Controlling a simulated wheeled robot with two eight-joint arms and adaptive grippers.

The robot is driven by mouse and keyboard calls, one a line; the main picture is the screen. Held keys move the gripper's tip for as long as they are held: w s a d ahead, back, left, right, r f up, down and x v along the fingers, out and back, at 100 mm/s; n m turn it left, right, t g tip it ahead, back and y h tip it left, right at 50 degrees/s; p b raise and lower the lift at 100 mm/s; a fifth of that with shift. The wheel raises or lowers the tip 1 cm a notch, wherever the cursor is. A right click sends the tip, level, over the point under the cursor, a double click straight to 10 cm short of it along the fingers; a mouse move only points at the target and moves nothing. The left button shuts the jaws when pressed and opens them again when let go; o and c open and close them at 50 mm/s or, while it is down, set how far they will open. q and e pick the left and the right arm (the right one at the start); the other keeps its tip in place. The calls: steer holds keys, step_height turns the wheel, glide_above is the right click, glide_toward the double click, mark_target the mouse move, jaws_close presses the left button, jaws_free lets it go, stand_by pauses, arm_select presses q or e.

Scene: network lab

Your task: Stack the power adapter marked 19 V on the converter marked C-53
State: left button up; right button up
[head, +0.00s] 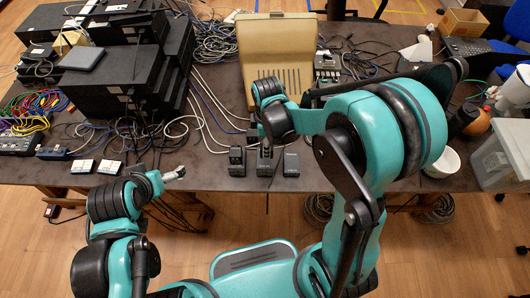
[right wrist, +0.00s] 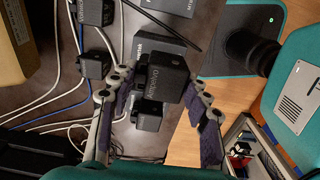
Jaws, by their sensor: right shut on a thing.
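My right gripper (right wrist: 163,100) is shut on a black block-shaped power adapter (right wrist: 170,78), held between its purple-padded fingers. In the head view my right arm reaches over the table to a row of black blocks near the front edge. Blocks stand at the left (head: 237,161) and right (head: 291,163) of that row. My left gripper (head: 174,173) is at the table's front edge, away from them; its finger opening is unclear. No 19 V or C-53 marking is legible.
Two small boxes with white labels (head: 82,166) (head: 110,168) and a blue box (head: 53,153) stand at the front left. Stacked black equipment (head: 118,85), loose cables and a beige case (head: 277,50) lie behind. A white bowl (head: 441,162) is at the right.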

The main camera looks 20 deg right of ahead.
steer(key=shift+w+a+f, duration=0.25)
steer(key=shift+a+f, duration=0.05)
steer(key=shift+f, duration=0.15)
steer(key=shift+f+b, duration=0.85)
steer(key=shift+f, duration=0.95)
steer(key=o, duration=0.8)
steer(key=shift+f, duration=0.2)
steer(key=o, duration=0.5)
steer(key=shift+c, duration=0.2)
steer(key=shift+r, duration=0.1)
steer(key=shift+r, duration=0.1)
